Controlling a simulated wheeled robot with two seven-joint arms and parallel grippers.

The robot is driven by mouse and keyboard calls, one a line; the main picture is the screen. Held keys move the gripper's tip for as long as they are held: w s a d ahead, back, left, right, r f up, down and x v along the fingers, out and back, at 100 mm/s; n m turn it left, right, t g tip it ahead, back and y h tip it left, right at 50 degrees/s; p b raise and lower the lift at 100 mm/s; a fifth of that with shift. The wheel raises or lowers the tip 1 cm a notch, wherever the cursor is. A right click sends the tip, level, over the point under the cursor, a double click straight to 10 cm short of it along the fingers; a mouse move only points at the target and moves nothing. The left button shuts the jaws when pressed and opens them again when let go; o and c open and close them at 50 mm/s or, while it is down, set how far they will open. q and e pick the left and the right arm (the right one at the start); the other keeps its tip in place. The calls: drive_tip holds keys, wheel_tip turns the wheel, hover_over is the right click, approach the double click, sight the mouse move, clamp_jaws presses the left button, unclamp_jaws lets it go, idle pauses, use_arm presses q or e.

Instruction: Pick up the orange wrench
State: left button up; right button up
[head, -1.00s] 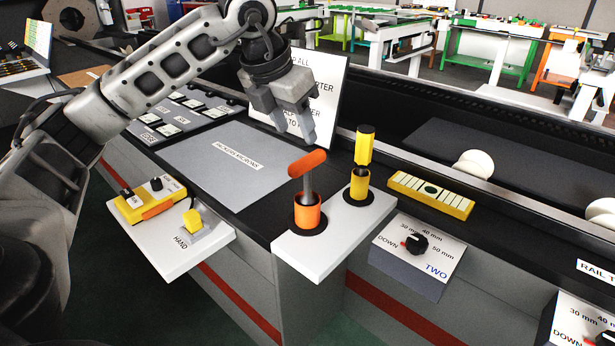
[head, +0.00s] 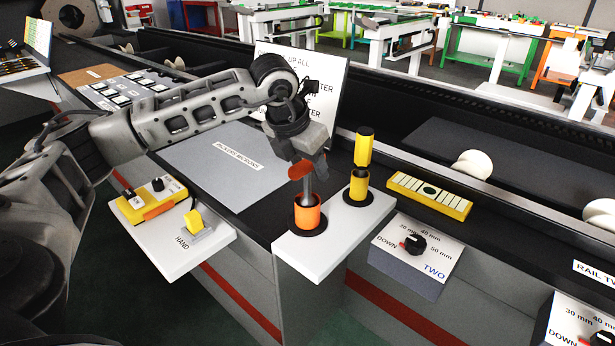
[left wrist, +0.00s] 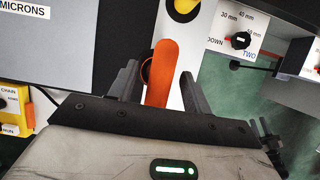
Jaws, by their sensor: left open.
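The orange wrench (head: 301,171) has an orange T-handle on a grey shaft and stands upright in an orange cup (head: 307,214) on the white shelf. In the left wrist view the orange handle (left wrist: 162,74) lies between the two fingers of my left gripper (left wrist: 160,83). The fingers are apart, with gaps at both sides of the handle. In the head view my left gripper (head: 310,163) is at the handle, coming from above and behind, and hides part of it.
A yellow tool (head: 363,150) stands in a yellow cup (head: 358,187) close on the right. A white sign (head: 325,75) stands behind my gripper. A control box marked TWO (head: 417,252) is to the right, and a yellow-switch panel (head: 180,240) to the left. The grey plate (head: 222,160) is clear.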

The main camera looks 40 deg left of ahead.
use_arm(q)
drive_tip(key=c, duration=1.1)
drive_tip(key=shift+o, duration=0.2)
drive_tip(key=shift+r, duration=0.15)
wheel_tip(320, 180, up, 10)
drive_tip(key=shift+f, duration=0.1)
